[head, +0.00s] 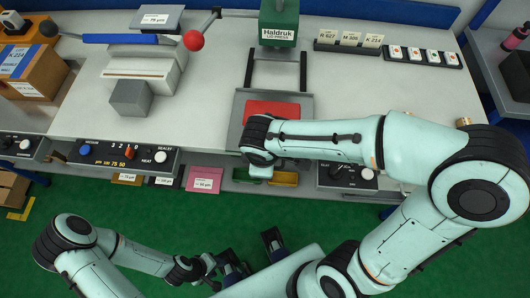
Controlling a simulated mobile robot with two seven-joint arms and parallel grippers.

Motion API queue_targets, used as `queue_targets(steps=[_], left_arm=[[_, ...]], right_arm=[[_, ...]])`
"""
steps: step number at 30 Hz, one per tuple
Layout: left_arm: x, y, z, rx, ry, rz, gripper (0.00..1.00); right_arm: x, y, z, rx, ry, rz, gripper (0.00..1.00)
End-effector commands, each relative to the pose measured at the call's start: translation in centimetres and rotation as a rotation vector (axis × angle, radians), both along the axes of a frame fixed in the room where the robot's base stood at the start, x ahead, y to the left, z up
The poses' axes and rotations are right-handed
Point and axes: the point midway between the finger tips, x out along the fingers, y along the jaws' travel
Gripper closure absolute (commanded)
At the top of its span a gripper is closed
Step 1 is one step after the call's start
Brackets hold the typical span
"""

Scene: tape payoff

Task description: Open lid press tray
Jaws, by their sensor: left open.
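The lid press (279,22) is a green block at the top centre of the head view. Two dark rails run from it toward me. The grey tray (306,101) with a red pad (270,109) lies at the front end of these rails, clear of the press head. My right wrist covers the tray's front edge. My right gripper (261,172) is at the bench's front edge just below the tray; its fingers are hidden, so I cannot tell whether it touches anything. My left gripper (251,253) is low over the green floor, its dark fingers apart and empty.
A lever with a red ball (193,40) and a grey block (131,97) stand left of the tray. A sealer panel (122,153) runs along the front edge. Labelled holders (348,41) and a dark rack (420,55) stand at the back right.

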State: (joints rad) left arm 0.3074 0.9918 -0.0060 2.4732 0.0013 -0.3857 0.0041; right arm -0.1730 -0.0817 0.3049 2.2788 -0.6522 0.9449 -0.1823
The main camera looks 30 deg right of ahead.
Motion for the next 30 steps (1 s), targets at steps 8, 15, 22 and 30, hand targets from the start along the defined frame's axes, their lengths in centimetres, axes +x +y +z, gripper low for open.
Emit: queue_targets(steps=[8,15,22,30], left_arm=[[0.0,0.0,-0.1,0.0,0.0,0.0,0.57],[0.0,0.0,-0.1,0.0,0.0,0.0,0.57],[0.0,0.0,-0.1,0.0,0.0,0.0,0.57],[0.1,0.0,0.2,0.0,-0.001,0.0,0.57]], right_arm=[[-0.3,0.2,0.2,-0.001,-0.003,0.0,1.0],[-0.2,0.2,0.2,-0.001,-0.004,0.0,0.86],[-0.3,0.2,0.1,0.0,-0.002,0.0,0.64],[-0.3,0.3,1.2,0.0,-0.006,0.0,0.64]])
